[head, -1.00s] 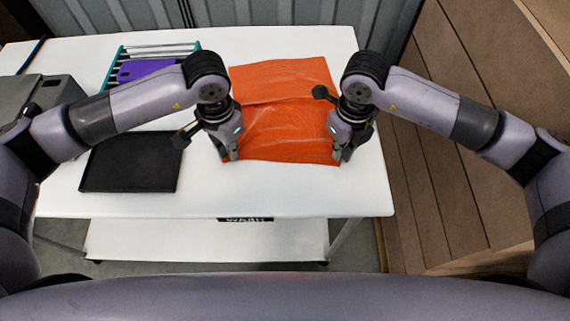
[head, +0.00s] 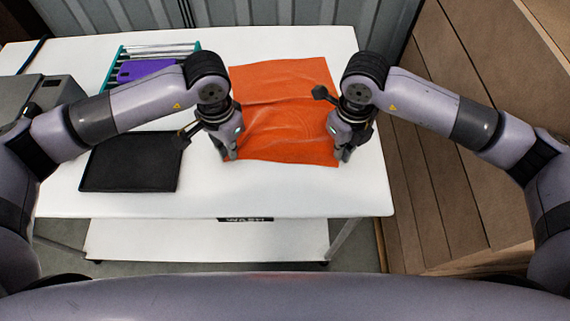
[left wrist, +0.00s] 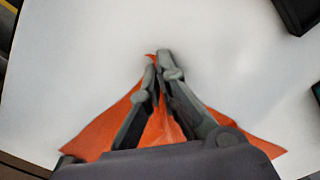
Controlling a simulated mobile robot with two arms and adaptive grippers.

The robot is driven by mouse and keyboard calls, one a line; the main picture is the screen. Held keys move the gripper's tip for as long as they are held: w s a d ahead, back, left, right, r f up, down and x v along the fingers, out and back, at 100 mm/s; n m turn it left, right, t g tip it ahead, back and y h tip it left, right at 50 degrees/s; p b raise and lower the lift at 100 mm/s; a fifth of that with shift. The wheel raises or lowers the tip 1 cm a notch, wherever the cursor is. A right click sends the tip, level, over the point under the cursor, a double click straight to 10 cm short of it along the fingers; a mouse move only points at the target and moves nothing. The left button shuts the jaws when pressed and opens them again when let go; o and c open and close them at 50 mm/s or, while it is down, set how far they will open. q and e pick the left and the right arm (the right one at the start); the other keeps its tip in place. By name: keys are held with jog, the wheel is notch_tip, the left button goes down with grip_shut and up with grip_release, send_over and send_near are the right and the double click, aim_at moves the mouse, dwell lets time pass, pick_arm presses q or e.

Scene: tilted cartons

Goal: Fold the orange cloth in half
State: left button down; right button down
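The orange cloth (head: 285,120) lies spread on the white table, with a few creases across it. My left gripper (head: 231,157) is at its near left corner. In the left wrist view, the left gripper's fingers (left wrist: 158,62) are close together with the tip of the cloth (left wrist: 95,135) between them, and the cloth fans out behind. My right gripper (head: 342,157) is at the near right corner of the cloth, pointing down. Its fingers are small and partly hidden by its own body, so its grip on the cloth is unclear.
A black tray (head: 130,162) lies left of the cloth. A teal rack (head: 185,48) with a purple item (head: 147,70) stands behind it, and a grey box (head: 45,92) is at the far left. Brown cartons (head: 450,150) rise to the right. The table front (head: 280,195) is bare.

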dwell(0.3)
